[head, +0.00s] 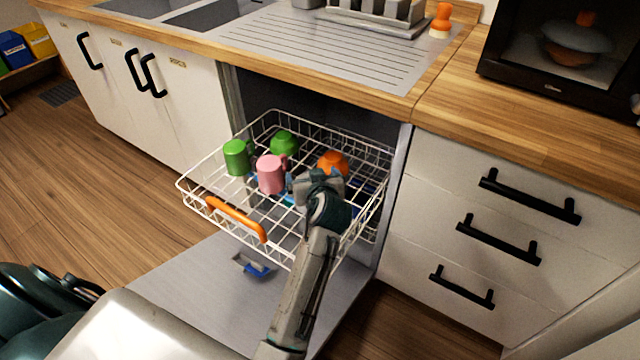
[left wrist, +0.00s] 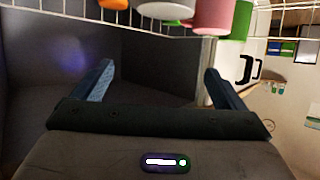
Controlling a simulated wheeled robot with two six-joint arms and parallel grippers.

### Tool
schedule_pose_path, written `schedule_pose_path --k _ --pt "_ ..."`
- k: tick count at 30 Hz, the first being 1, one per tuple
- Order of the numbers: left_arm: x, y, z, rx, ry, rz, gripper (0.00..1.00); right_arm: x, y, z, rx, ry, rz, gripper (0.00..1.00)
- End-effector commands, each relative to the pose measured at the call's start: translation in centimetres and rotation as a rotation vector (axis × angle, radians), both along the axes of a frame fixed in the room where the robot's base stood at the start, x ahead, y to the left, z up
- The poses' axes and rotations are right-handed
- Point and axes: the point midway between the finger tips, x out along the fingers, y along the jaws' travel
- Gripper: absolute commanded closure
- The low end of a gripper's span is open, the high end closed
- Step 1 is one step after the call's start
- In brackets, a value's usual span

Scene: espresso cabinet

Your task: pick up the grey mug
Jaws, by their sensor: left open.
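A pale grey-white mug (left wrist: 165,9) shows at the top edge of the left wrist view, cut off by the frame. An orange mug (left wrist: 113,4) is left of it and a pink mug (left wrist: 212,15) right of it. In the head view I cannot make out the grey mug clearly; my left gripper and wrist cover that part of the rack. My left gripper (head: 312,186) is at the right part of the rack, close to the orange mug (head: 332,162) and the pink mug (head: 271,174). In the left wrist view its fingers (left wrist: 162,82) are wide apart, with nothing between them.
The white wire rack (head: 196,198) is pulled out over the lowered dishwasher door (head: 190,290). Green mugs (head: 237,157) (head: 284,143) stand at its left and back. An orange handle (head: 236,219) is on its front. Drawers (head: 500,270) stand at right; the counter is above.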

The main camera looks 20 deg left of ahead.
Motion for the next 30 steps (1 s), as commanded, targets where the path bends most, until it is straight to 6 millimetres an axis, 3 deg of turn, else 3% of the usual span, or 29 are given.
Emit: schedule_pose_path --k 13,30 --pt "-0.1 0.0 -8.3 0.002 0.004 0.001 0.07 0.6 0.9 -0.9 0.044 -0.082 0.005 0.64" --pt "4.9 3.7 -10.4 0.002 -0.001 0.001 0.07 0.8 1.1 -0.9 0.052 -0.098 0.005 0.64"
